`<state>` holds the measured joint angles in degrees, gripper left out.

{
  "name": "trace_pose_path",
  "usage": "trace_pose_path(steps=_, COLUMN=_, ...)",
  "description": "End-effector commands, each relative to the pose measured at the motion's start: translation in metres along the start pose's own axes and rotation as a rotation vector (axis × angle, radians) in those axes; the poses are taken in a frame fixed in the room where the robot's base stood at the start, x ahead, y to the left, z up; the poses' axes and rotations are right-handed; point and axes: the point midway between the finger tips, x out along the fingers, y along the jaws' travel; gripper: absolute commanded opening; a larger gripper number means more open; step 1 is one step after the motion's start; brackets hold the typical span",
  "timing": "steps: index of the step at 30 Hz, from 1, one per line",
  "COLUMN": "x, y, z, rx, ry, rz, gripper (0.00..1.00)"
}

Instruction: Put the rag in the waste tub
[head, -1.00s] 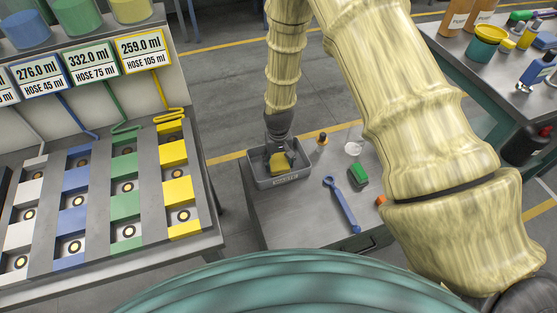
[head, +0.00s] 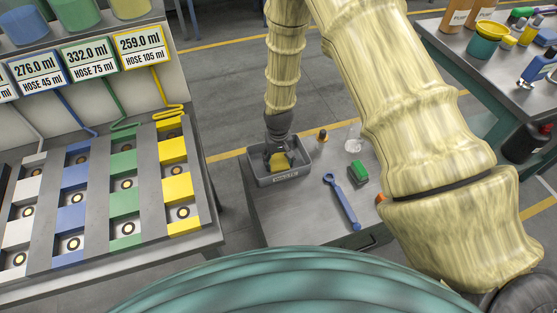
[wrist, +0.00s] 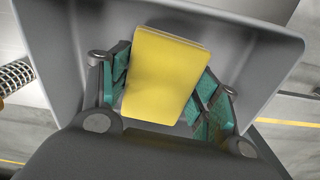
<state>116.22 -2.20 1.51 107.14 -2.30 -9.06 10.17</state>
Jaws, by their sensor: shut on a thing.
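The rag (head: 279,162) is a folded yellow cloth. In the wrist view the rag (wrist: 165,72) sits between the two green-padded fingers of my gripper (wrist: 168,100), which is shut on it. The waste tub (head: 262,181) is a grey open box with a label on its front, on the small grey table. In the head view my gripper (head: 280,158) points down into the tub's opening, with the rag inside the rim. The tub's grey walls (wrist: 55,55) surround the fingers in the wrist view. Whether the rag touches the tub floor I cannot tell.
On the small table right of the tub are a small orange-capped bottle (head: 322,136), a clear glass (head: 353,145), a green block (head: 359,174) and a blue wrench (head: 342,200). The pump bench (head: 215,240) stands left. A cluttered bench (head: 480,70) is at upper right.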

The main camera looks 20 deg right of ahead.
Motion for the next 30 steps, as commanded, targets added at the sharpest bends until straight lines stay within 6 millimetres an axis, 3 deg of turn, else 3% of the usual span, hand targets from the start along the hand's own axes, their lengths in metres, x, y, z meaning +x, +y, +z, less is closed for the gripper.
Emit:
trace_pose_path(steps=12, x=0.0047, y=0.0000, z=-0.0002, rx=0.000, ry=0.000, rz=0.000, gripper=0.32)
trace_pose_path(steps=13, x=0.0044, y=0.0000, z=-0.0003, rx=0.000, ry=0.001, rz=0.000, gripper=0.65)
trace_pose_path(steps=17, x=0.0044, y=0.0000, z=-0.0002, rx=0.000, ry=0.000, rz=0.000, gripper=0.87)
trace_pose_path(steps=30, x=0.0002, y=0.0000, z=-0.0002, rx=0.000, ry=0.000, rz=0.000, gripper=0.87)
